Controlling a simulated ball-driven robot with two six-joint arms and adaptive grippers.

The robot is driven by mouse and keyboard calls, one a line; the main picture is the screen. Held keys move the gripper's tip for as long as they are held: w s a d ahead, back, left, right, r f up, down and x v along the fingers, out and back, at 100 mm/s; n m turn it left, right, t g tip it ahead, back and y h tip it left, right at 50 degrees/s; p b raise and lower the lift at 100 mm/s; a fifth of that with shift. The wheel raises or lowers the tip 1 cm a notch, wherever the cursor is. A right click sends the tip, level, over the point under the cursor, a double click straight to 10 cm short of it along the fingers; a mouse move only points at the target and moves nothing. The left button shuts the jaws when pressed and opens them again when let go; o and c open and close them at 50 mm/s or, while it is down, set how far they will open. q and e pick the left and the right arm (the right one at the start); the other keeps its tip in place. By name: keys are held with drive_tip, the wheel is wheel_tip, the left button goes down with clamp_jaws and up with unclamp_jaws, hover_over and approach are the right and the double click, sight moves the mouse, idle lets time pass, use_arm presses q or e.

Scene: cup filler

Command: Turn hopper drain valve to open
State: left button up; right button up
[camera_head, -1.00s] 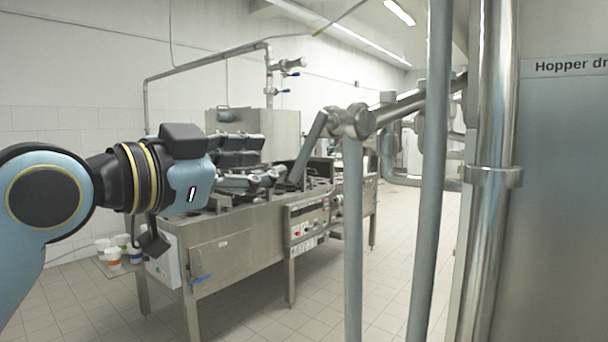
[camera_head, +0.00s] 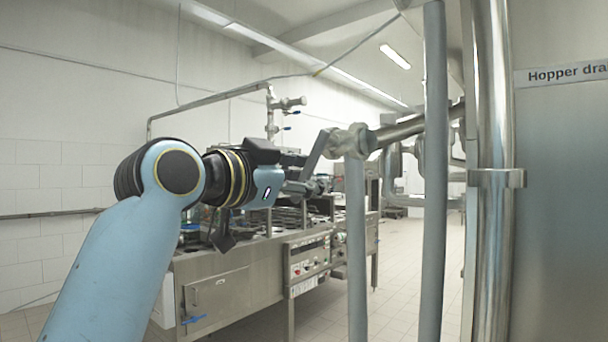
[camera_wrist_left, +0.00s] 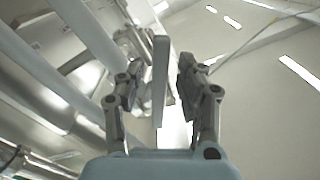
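The hopper drain valve (camera_head: 350,142) is a metal body on a pipe end, with a flat grey lever handle (camera_head: 316,156) slanting down to the left. My left gripper (camera_head: 318,186) is at the handle's lower end in the head view. In the left wrist view the handle (camera_wrist_left: 160,82) stands between the two fingers of my left gripper (camera_wrist_left: 158,82). The fingers are open, with a visible gap on each side of the handle. My right gripper is in neither view.
Grey upright posts (camera_head: 434,170) and a shiny vertical pipe (camera_head: 491,220) stand right of the valve. A sign reading "Hopper dra" (camera_head: 562,74) is on a steel panel at the right. The filling machine (camera_head: 245,285) stands behind my left arm.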

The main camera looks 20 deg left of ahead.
use_arm(q)
clamp_jaws()
idle(0.5)
